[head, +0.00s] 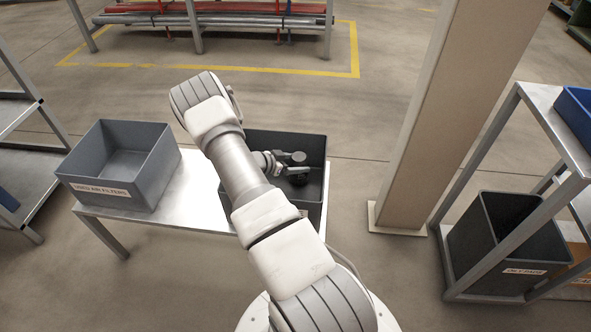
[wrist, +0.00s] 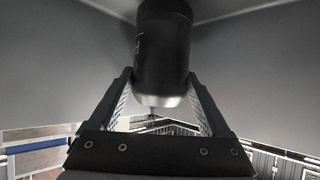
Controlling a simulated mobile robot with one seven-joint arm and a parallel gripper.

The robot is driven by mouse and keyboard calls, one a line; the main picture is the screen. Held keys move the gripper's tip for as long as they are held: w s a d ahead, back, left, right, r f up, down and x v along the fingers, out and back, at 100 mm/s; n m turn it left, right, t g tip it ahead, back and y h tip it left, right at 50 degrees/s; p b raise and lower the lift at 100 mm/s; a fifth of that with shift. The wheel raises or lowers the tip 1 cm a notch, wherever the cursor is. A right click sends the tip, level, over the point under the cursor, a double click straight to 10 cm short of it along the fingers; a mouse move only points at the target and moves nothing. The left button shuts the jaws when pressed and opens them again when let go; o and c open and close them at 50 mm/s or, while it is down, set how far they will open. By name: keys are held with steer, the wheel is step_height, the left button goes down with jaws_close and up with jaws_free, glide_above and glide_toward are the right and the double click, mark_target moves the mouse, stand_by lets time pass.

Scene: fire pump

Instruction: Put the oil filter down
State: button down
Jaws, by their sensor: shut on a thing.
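The oil filter is a black cylinder (wrist: 163,45) with a paler end, large in the wrist view. My gripper (wrist: 160,85) is shut on it, one finger on each side. In the head view my gripper (head: 291,167) is over or inside a dark open bin (head: 316,143) on the metal table. Grey walls meeting in a corner surround the filter in the wrist view. My arm hides part of the bin, and the filter is hard to tell from the dark gripper there. I cannot tell whether the filter touches the bin floor.
A grey, empty bin (head: 120,187) labelled for used air filters stands left on the same metal table (head: 196,205). A beige pillar (head: 420,120) rises to the right. A rack with a dark bin (head: 508,245) and a blue bin (head: 579,122) is at far right.

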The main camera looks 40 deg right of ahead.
steer(key=shift+f, duration=0.75)
steer(key=shift+f, duration=0.15)
jaws_free()
steer(key=shift+a+r, duration=0.25)
steer(key=shift+r, duration=0.1)
steer(key=p+v, duration=0.2)
steer(key=v, duration=0.4)
steer(key=shift+a, duration=0.4)
steer(key=shift+r, duration=0.15)
